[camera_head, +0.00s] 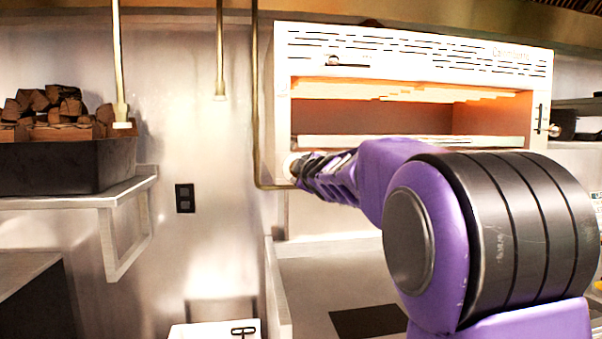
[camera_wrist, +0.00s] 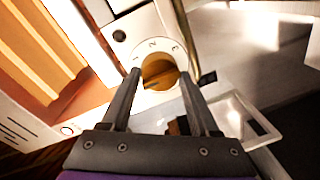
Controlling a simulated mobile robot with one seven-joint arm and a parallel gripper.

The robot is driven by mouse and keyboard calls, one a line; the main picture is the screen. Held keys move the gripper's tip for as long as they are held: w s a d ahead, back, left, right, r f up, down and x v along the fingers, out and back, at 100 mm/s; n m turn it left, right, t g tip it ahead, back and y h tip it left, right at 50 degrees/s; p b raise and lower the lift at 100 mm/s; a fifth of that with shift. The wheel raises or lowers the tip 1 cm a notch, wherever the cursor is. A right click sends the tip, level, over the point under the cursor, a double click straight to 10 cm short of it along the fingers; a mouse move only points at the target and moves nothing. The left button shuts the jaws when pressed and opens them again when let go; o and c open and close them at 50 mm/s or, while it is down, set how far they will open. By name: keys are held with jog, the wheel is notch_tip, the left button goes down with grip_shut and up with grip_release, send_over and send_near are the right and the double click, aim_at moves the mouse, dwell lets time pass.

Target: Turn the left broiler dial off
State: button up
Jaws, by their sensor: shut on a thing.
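The broiler (camera_head: 420,55) is a white unit with a glowing orange opening, at the upper right of the head view. Its left dial (camera_wrist: 160,72) is a round brass-coloured knob on a white plate with markings, in the middle of the wrist view. In the head view the dial's white plate (camera_head: 291,165) shows partly at the broiler's lower left corner, mostly behind my gripper (camera_head: 305,167). In the wrist view my gripper (camera_wrist: 158,85) has one finger on each side of the dial and is shut on it. The dial's exact setting is hard to read.
A brass pipe (camera_head: 256,100) runs down the wall just left of the broiler. A dark bin of wood chunks (camera_head: 68,167) stands on a shelf at the left. A steel counter (camera_head: 310,280) lies below the broiler. The wall between shelf and broiler is mostly clear.

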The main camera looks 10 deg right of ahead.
jog(key=shift+r, duration=0.3)
jog(key=o, duration=1.3)
jog(key=shift+f, duration=0.15)
jog(key=shift+o, duration=0.2)
jog(key=shift+s+f, duration=0.1)
